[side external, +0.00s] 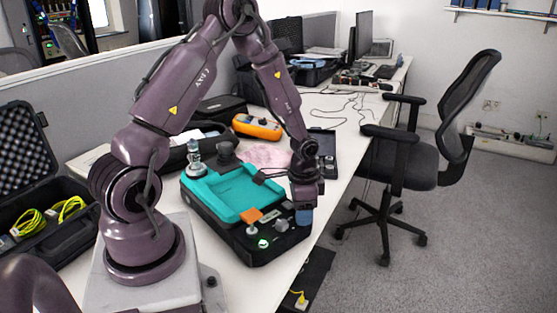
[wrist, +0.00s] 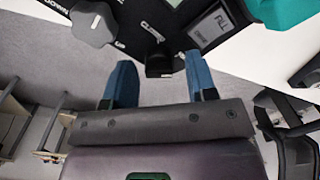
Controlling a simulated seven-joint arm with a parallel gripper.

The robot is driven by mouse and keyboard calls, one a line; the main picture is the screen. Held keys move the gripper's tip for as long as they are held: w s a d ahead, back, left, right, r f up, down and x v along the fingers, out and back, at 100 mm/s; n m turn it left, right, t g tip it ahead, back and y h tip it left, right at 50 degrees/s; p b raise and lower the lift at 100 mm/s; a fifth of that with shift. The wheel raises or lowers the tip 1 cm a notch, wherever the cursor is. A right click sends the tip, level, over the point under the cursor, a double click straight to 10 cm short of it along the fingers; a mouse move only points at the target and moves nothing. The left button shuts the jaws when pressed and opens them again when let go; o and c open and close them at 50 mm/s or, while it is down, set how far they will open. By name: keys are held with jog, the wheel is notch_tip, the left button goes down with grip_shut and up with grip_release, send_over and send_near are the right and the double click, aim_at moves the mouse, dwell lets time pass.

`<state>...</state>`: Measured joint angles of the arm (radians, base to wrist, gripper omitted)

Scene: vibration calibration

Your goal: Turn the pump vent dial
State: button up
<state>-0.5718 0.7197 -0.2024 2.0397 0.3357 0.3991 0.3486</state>
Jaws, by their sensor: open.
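The pump unit is a black case with a teal top (side external: 215,195), standing on the white table. My gripper (side external: 304,216) is at the right front edge of the case, its blue fingers pointing down. In the wrist view my gripper (wrist: 159,58) is open, with one blue finger on each side of a small black block-like part (wrist: 159,66) at the panel edge. I cannot tell whether the fingers touch it. A grey faceted knob (wrist: 93,24) lies left of the fingers. Panel lettering near the block reads like "CLOSED". I cannot tell for sure which part is the vent dial.
An orange meter (side external: 257,126) stands behind. An open case with yellow cables (side external: 48,217) is at left. The table's front edge lies close to my gripper; an office chair (side external: 420,160) stands beyond.

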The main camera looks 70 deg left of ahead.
aim_at(294, 223)
jog(key=n, duration=0.3)
jog(key=shift+s+a+f, duration=0.1)
jog(key=shift+s+f, duration=0.05)
jog(key=shift+s, duration=0.25)
jog(key=n, duration=0.4)
jog(key=shift+n, duration=0.4)
jog(key=n, duration=0.4)
jog(key=shift+w, duration=0.1)
jog(key=n, duration=0.4)
notch_tip(294, 223, up, 13)
jog(key=s+d+r+m+t, duration=0.3)
jog(key=s+d+r+m, duration=0.8)
jog(key=r, duration=0.2)
jog(key=shift+d+m+y, duration=0.3)
jog(key=shift+m, duration=0.1)
jog(key=shift+s, duration=0.1)
